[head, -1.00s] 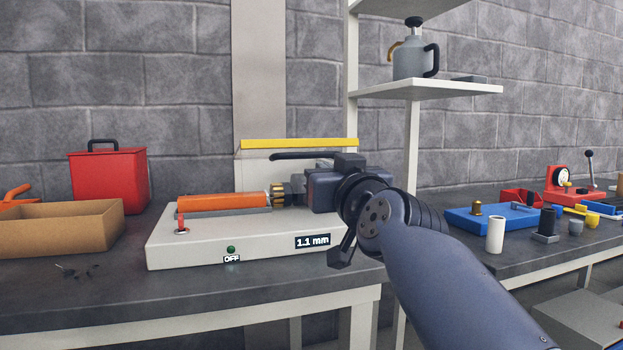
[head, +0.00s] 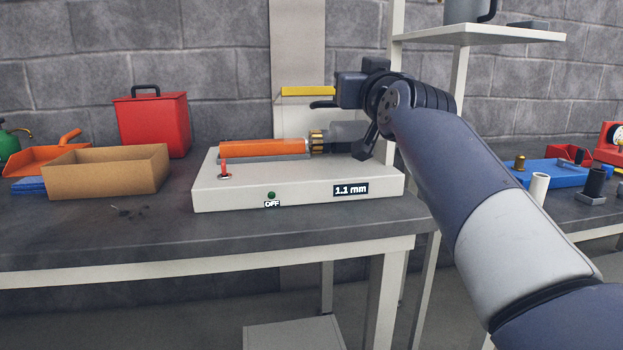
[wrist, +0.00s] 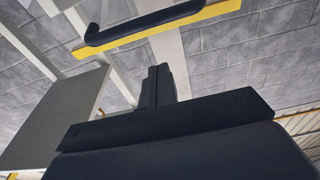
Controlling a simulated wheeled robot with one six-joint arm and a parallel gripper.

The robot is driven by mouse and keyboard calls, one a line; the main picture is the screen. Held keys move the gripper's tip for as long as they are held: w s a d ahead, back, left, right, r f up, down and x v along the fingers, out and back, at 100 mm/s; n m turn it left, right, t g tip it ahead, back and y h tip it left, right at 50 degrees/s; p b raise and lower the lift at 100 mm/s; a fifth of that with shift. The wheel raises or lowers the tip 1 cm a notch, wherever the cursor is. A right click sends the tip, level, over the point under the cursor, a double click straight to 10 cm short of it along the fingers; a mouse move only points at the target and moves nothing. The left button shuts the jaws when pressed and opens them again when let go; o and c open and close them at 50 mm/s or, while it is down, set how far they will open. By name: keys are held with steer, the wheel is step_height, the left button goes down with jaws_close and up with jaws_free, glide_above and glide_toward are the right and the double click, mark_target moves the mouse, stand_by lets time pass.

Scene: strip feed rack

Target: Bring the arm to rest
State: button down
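My gripper (head: 353,90) is at the end of my raised arm, above the right part of the pale grey machine (head: 300,192) in the head view. The yellow bar (head: 305,91) also shows behind the machine in the head view, partly covered by the gripper.
The machine carries an orange cylinder (head: 262,147), a red lever (head: 224,168), an OFF label and a 1.1 mm display (head: 350,189). A cardboard box (head: 105,175) and red case (head: 152,125) stand left. A white shelf (head: 480,36) is close right of the gripper.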

steer(key=w+f+b, duration=0.2)
steer(key=f, duration=0.1)
steer(key=shift+a+f+b, duration=0.1)
steer(key=shift+a+b, duration=0.1)
steer(key=shift+b, duration=0.2)
steer(key=shift+s, duration=0.1)
